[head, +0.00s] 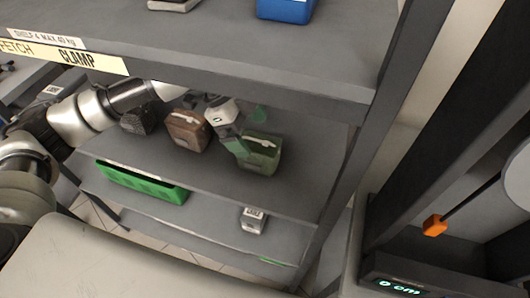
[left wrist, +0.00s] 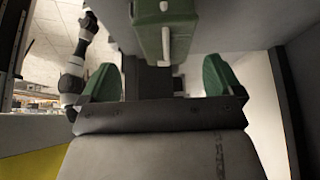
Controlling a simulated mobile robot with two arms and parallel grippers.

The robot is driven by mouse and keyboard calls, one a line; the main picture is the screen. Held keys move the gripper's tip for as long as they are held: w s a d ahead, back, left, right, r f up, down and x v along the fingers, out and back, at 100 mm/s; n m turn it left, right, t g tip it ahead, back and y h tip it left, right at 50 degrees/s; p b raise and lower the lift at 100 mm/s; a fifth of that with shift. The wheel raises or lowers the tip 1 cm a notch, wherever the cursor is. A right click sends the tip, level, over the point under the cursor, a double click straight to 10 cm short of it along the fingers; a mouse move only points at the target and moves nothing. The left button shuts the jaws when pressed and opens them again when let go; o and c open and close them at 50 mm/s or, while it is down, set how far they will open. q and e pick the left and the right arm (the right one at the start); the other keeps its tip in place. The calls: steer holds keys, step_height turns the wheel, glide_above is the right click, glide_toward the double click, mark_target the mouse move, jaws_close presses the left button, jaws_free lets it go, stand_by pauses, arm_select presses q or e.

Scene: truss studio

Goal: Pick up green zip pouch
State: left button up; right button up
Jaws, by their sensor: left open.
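The green zip pouch (head: 263,155) stands upright on the middle shelf, near its right end, with a pale zip strip on top. In the left wrist view the pouch (left wrist: 152,35) is at the top centre, with a pale pull in front. My left gripper (head: 248,131) reaches under the upper shelf, and its green-tipped fingers are at the left and upper edge of the pouch. In the left wrist view the fingers (left wrist: 160,80) are wide apart with nothing clamped between them. The pouch shows beyond them, and I cannot tell whether they touch it. My right gripper is not in view.
A brown pouch (head: 186,131) and a dark item (head: 139,121) stand left of the green pouch. The upper shelf (head: 230,62) hangs over my arm. A post (head: 350,190) rises at the right. A green crate (head: 140,183) and grey box (head: 253,220) are lower down.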

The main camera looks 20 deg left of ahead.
mark_target(255, 142)
arm_select(q)
steer(key=shift+w+f, duration=0.25)
steer(key=shift+f, duration=0.85)
steer(key=p+x, duration=0.1)
steer(key=x, duration=0.1)
steer(key=shift+w+d+f, duration=0.1)
steer(key=shift+d+f, duration=0.05)
steer(key=shift+f, duration=0.15)
steer(key=shift+d+f, duration=0.25)
steer(key=shift+f, duration=0.15)
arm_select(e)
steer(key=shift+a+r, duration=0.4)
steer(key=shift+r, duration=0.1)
arm_select(q)
steer(key=c, duration=1.1)
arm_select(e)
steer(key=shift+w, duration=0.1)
